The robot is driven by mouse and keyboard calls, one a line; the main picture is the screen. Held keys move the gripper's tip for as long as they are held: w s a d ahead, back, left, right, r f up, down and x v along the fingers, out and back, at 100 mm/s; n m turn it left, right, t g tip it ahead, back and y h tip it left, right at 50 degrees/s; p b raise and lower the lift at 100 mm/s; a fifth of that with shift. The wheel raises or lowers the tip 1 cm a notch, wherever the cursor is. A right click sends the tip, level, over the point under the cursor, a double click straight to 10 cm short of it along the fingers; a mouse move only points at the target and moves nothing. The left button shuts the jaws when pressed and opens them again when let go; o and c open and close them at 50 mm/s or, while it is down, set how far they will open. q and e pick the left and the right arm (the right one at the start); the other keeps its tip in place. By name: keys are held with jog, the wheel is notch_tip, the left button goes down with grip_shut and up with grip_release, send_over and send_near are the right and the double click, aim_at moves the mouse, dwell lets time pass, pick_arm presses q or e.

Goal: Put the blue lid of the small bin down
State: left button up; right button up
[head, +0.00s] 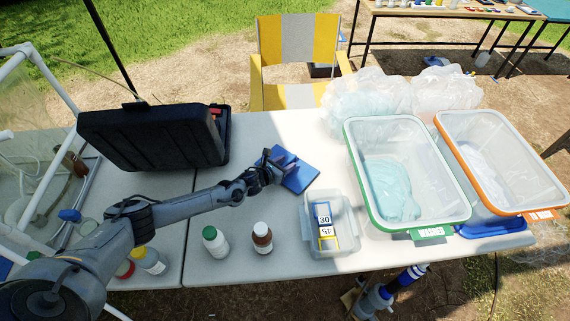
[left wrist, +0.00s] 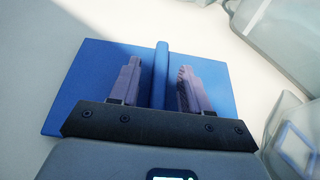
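The blue lid (head: 299,180) is a flat rectangular plate with a raised ridge across its middle. It appears to lie flat on the white table, behind the small clear bin (head: 345,240), which is open and holds cards marked 30 and 45. My left gripper (head: 278,172) is over the lid. In the left wrist view, its two fingers (left wrist: 158,88) stand on either side of the lid's ridge (left wrist: 160,70), with a narrow gap on each side. The gripper covers part of the lid (left wrist: 85,75). My right gripper is not in view.
A green-rimmed bin (head: 357,160) and an orange-rimmed bin (head: 453,145) stand at the right. A black case (head: 145,138) stands open at the left. A white bottle (head: 215,242) and a brown bottle (head: 262,238) stand near the front edge. Table left of the lid is clear.

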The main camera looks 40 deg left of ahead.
pick_arm(q)
jog(key=shift+r, duration=0.2)
jog(key=shift+s+r+p, duration=0.1)
jog(key=shift+s+p, duration=0.15)
jog(key=shift+p, duration=0.05)
jog(key=p+v, duration=0.2)
jog(key=v, duration=0.9)
jog(key=shift+s+r+p, duration=0.1)
jog(key=shift+s+p, duration=0.1)
jog(key=shift+p, duration=0.2)
